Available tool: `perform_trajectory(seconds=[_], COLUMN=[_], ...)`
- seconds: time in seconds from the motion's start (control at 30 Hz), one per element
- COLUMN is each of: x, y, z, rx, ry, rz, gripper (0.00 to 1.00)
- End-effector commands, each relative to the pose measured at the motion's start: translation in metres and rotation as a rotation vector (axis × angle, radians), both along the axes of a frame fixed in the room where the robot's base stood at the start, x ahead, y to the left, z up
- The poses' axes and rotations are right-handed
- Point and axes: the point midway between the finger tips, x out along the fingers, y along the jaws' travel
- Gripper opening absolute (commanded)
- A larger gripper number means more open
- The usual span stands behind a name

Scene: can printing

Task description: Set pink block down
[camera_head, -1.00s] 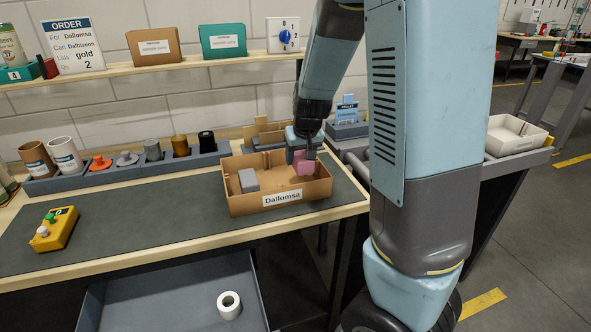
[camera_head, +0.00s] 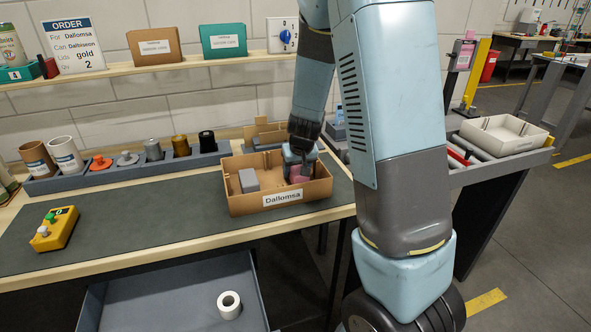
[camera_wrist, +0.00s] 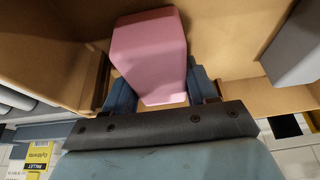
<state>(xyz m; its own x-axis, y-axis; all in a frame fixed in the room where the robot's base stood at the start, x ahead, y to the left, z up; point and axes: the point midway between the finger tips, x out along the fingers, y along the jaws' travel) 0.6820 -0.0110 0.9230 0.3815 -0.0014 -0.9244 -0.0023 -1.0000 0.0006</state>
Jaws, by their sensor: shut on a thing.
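The pink block (camera_head: 299,174) is inside the cardboard box (camera_head: 238,205) labelled Dallomsa, toward its right side. In the wrist view the pink block (camera_wrist: 150,52) sits between the two blue fingers, with the box's brown inside around it. My gripper (camera_head: 297,170) is shut on the pink block and reaches down into the box from above. It also shows in the wrist view (camera_wrist: 150,92). Whether the block touches the box floor cannot be told.
A grey block (camera_head: 249,180) stands in the left part of the same box, apart from the pink one. A rack (camera_head: 120,172) of cans and coloured pieces is behind left. A yellow button box (camera_head: 55,230) is on the mat. A white tray (camera_head: 505,135) is at right.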

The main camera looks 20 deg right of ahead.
Motion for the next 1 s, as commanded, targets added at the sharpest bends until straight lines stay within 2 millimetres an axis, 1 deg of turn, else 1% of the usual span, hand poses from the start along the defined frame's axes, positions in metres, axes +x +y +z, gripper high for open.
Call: perform_trajectory(seconds=[0.27,0.3,0.4,0.77,1.0], x=[0.000,0.000,0.000,0.000,-0.007], y=[-0.001,-0.001,-0.001,0.001,0.002], z=[-0.001,-0.002,-0.001,0.001,0.020], rx=[-0.001,-0.001,-0.001,0.000,0.000], ry=[0.000,0.000,0.000,-0.001,-0.003], rz=[-0.001,-0.001,-0.001,0.002,0.004], gripper=[0.28,0.59,0.67,0.67,0.67])
